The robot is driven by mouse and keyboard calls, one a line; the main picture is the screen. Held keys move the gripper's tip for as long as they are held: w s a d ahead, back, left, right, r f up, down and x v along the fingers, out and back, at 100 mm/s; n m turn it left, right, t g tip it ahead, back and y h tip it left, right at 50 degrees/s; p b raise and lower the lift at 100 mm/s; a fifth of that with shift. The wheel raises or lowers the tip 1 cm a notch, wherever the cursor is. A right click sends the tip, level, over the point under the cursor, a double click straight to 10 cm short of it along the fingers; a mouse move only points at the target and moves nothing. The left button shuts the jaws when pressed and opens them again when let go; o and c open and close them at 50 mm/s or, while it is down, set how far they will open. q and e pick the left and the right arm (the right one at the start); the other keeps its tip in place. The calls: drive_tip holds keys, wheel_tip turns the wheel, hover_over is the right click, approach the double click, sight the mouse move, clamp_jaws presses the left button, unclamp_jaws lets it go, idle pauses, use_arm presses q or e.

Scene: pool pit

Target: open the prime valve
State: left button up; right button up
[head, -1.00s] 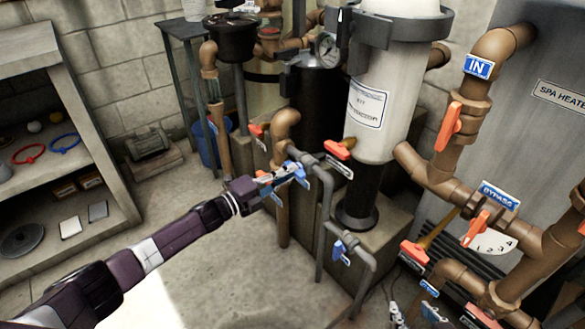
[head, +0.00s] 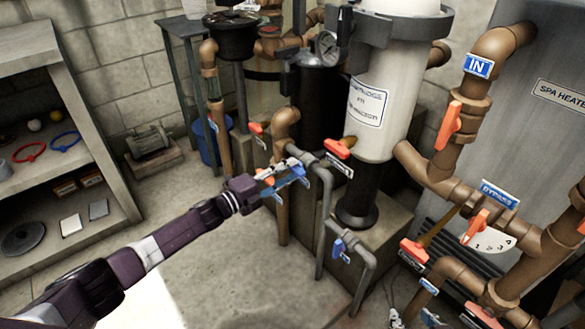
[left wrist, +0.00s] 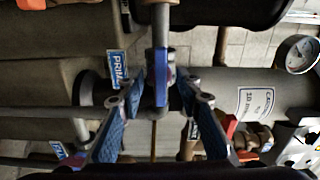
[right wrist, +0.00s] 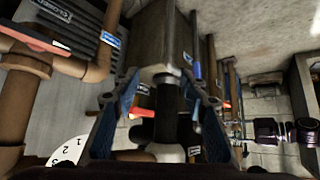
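The prime valve's blue handle (left wrist: 161,78) stands on a grey pipe in the left wrist view, beside a blue PRIME label (left wrist: 117,68). My left gripper (left wrist: 158,95) is open, with one finger on each side of the handle and visible gaps between. In the head view my left gripper (head: 290,176) is at the grey pipework in front of the black filter; its fingers largely hide the handle there. My right gripper (right wrist: 162,90) is open and empty in the right wrist view, facing a black pipe that looks farther off.
Another blue handle (head: 340,249) is on the lower grey pipe. The white filter canister (head: 383,105) stands behind the pipework. Brown pipes with orange handles (head: 449,126) crowd the right. A shelf unit (head: 55,55) stands left; the floor between is clear.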

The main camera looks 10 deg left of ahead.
use_arm(q)
drive_tip(key=p+v, duration=0.2)
drive_tip(key=v, duration=0.2)
drive_tip(key=shift+s+a, duration=0.2)
drive_tip(key=shift+s, duration=0.05)
drive_tip(key=shift+p+v, duration=0.5)
drive_tip(key=shift+v, duration=0.7)
use_arm(e)
drive_tip(key=s+d+f+g, duration=0.1)
drive_tip(key=s+f+g, duration=0.1)
drive_tip(key=s, duration=0.3)
drive_tip(key=s+d+f+g+h, duration=0.1)
drive_tip(key=s+d+g, duration=0.1)
drive_tip(key=s, duration=0.4)
drive_tip(key=shift+s+d+f+g, duration=0.15)
drive_tip(key=shift+d+f+g, duration=0.2)
drive_tip(key=shift+g, duration=0.35)
drive_tip(key=shift+a, duration=0.1)
